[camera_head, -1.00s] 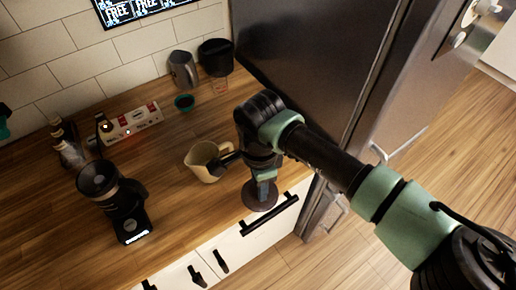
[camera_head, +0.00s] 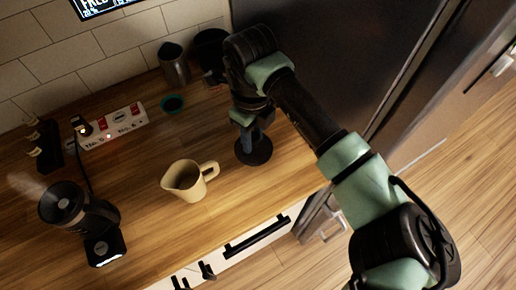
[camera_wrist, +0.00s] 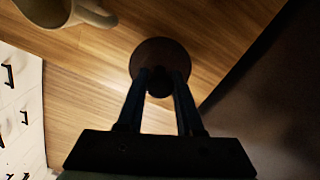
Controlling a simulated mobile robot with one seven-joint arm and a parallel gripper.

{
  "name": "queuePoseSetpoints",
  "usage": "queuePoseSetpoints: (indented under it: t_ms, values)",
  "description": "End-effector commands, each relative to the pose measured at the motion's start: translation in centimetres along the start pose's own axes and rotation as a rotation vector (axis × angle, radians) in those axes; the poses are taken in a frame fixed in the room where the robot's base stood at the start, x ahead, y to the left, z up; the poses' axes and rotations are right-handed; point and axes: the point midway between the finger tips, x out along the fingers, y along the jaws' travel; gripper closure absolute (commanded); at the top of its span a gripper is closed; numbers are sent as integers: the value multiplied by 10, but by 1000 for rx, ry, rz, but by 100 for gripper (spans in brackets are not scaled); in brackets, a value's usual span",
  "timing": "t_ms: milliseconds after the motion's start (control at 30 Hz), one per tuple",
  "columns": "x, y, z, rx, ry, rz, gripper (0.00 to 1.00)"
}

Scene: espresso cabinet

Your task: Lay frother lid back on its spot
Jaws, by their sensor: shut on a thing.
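The frother lid is a dark round disc (camera_head: 255,151) with a knob, over the right part of the wooden counter near the fridge. My gripper (camera_head: 246,130) points down and is shut on the lid's knob. In the wrist view the lid (camera_wrist: 160,50) shows between the fingertips of my gripper (camera_wrist: 161,85), and its knob is mostly hidden by them. I cannot tell whether the lid touches the counter. A dark frother body (camera_head: 211,50) may be the black vessel at the back by the fridge, partly hidden by my arm.
A cream pitcher (camera_head: 188,181) stands left of the lid. A metal jug (camera_head: 173,65), a small teal-rimmed cup (camera_head: 173,104) and a power strip (camera_head: 115,128) are at the back. The fridge (camera_head: 330,60) borders the right side.

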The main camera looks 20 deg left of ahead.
Motion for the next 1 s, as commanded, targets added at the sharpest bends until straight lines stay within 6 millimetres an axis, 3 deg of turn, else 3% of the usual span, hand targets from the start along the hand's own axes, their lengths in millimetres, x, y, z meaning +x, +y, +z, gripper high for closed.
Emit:
queuePoseSetpoints:
  t_ms: [133, 600, 967, 1000]
  values:
    - [27, 1, 0, 0, 1, 5, 100]
    - [78, 1, 0, -2, 0, 1, 100]
    - [83, 0, 0, -3, 1, -2, 100]
    - [82, 0, 0, -3, 0, -1, 59]
